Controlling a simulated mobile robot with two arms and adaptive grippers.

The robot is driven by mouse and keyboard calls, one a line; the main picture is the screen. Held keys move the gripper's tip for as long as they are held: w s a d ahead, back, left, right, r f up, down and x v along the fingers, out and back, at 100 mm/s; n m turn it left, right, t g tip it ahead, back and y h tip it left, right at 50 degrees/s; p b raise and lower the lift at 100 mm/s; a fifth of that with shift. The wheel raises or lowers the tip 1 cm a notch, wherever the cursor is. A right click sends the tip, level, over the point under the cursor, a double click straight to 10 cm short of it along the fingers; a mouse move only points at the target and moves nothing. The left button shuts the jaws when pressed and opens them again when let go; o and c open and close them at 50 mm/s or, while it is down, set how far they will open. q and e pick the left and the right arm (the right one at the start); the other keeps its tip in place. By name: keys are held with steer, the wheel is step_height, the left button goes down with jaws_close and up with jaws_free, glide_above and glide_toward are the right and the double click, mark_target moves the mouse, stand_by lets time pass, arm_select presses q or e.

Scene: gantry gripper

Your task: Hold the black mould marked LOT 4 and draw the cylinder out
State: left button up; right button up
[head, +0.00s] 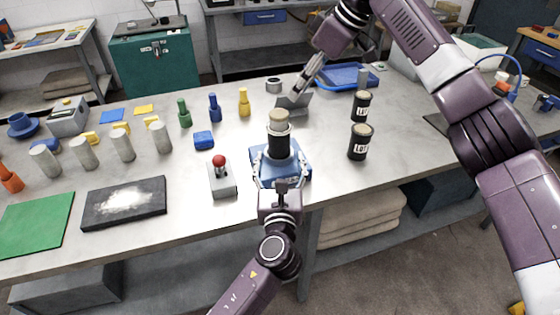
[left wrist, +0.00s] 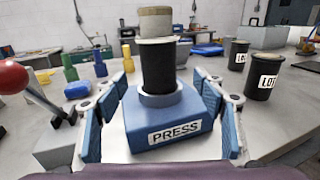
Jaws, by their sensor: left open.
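A black mould (head: 279,147) stands upright in the blue press (head: 297,172), with a pale tan cylinder (head: 279,121) sticking out of its top. In the left wrist view, the mould (left wrist: 158,70) shows no label, and the press (left wrist: 170,125) reads PRESS. Two more black moulds stand to the right, a nearer one (head: 360,146) and a farther one (head: 362,110); their labels begin LOT, but I cannot read the numbers. My left gripper (head: 282,172) is open, its fingers either side of the press front. My right gripper (head: 299,92) is farther back, its finger state unclear.
A grey box with a red-knobbed lever (head: 220,180) stands just left of the press. Coloured bottle-like pieces (head: 214,107), several grey cylinders (head: 122,146) and a black tray (head: 124,203) occupy the left. A blue tray (head: 350,75) lies behind.

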mark_target(279, 148)
arm_select(q)
steer(key=w, duration=0.7)
steer(key=shift+w+a, duration=0.1)
steer(key=shift+w, duration=0.25)
steer(key=c, duration=1.2)
steer(key=shift+c, duration=0.3)
arm_select(e)
steer(key=shift+o, duration=1.1)
steer(key=o, duration=0.5)
steer(key=shift+w+a+r, duration=0.15)
steer(key=shift+a+r, duration=0.2)
steer(key=shift+a, duration=0.05)
steer(key=shift+a+r+m+h, duration=0.1)
steer(key=shift+a+m+h, duration=0.3)
steer(key=shift+m+h, duration=0.15)
steer(key=shift+h, duration=0.25)
steer(key=x, duration=1.2)
